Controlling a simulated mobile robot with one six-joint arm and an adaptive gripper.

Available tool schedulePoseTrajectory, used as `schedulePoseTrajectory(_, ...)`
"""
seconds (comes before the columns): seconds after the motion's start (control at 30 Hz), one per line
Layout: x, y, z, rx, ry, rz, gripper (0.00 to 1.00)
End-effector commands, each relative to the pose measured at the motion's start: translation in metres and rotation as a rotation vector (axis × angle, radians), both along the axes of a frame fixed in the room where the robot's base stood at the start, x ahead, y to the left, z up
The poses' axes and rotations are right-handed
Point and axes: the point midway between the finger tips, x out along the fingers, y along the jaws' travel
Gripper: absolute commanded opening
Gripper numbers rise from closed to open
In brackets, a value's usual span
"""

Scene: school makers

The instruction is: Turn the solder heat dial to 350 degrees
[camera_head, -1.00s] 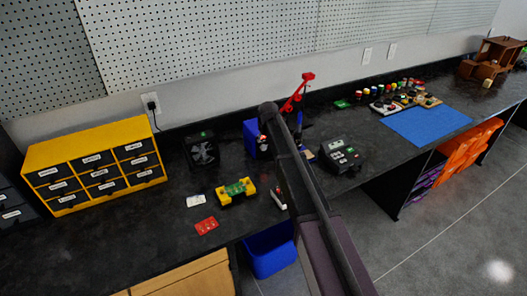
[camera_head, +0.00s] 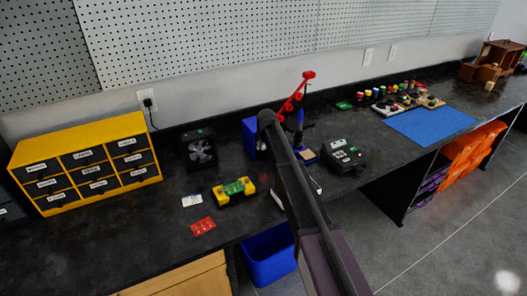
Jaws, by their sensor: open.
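A dark box-shaped unit (camera_head: 343,155) with light panels on its top stands on the black bench right of centre, and looks like the solder station. Its heat dial and any degree marks are too small to make out. A soldering iron stand (camera_head: 306,154) with a blue upright part is just left of it, partly covered by my arm. My arm reaches up from the bottom right to the middle of the picture, left of the unit. My gripper does not show; the arm's far end seems to hide it.
A yellow drawer cabinet (camera_head: 62,202) is at the left. A small black fan (camera_head: 199,150), a yellow-green board holder (camera_head: 234,191) and a red card (camera_head: 203,227) lie nearer. A red stand (camera_head: 294,96) rises behind my arm. A blue mat (camera_head: 431,125) is at the right, a blue bin (camera_head: 268,262) below.

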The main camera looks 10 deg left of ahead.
Motion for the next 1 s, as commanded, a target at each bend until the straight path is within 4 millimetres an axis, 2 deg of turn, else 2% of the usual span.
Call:
schedulePoseTrajectory(0.03,0.003,0.001,-0.008,0.0,0.0,0.0,0.76)
schedulePoseTrajectory(0.3,0.009,0.002,-0.021,0.0,0.0,0.0,0.76)
schedulePoseTrajectory(0.77,0.011,0.003,-0.023,0.0,0.0,0.001,0.76)
schedulePoseTrajectory(0.8,0.011,0.003,-0.023,0.0,0.0,0.001,0.73)
schedulePoseTrajectory(0.83,0.011,0.003,-0.023,0.0,0.0,0.001,0.65)
schedulePoseTrajectory(1.0,0.01,0.003,-0.024,0.0,0.001,0.001,0.14)
